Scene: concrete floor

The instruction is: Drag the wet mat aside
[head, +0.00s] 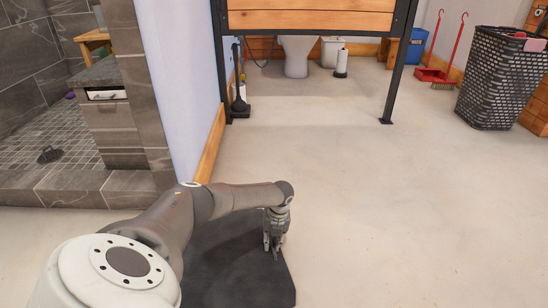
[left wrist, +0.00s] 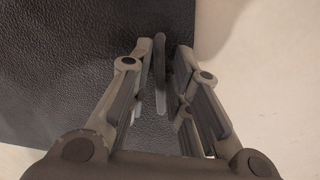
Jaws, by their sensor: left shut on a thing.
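The dark mat (head: 232,268) lies on the floor at the bottom middle of the head view, partly hidden behind my left arm. Its surface is black and textured in the left wrist view (left wrist: 60,60), where it fills the left and middle. My left gripper (head: 274,247) points down at the mat near its right edge. In the left wrist view the fingertips (left wrist: 160,45) are close together over the mat's edge, shut on it. My right gripper is not in view.
Open concrete floor (head: 400,210) stretches right and ahead. A wall with wooden skirting (head: 211,145) and a tiled shower step (head: 75,188) stand at the left. A wooden partition on black legs (head: 310,20) is ahead. A dark laundry basket (head: 497,90) stands at the far right.

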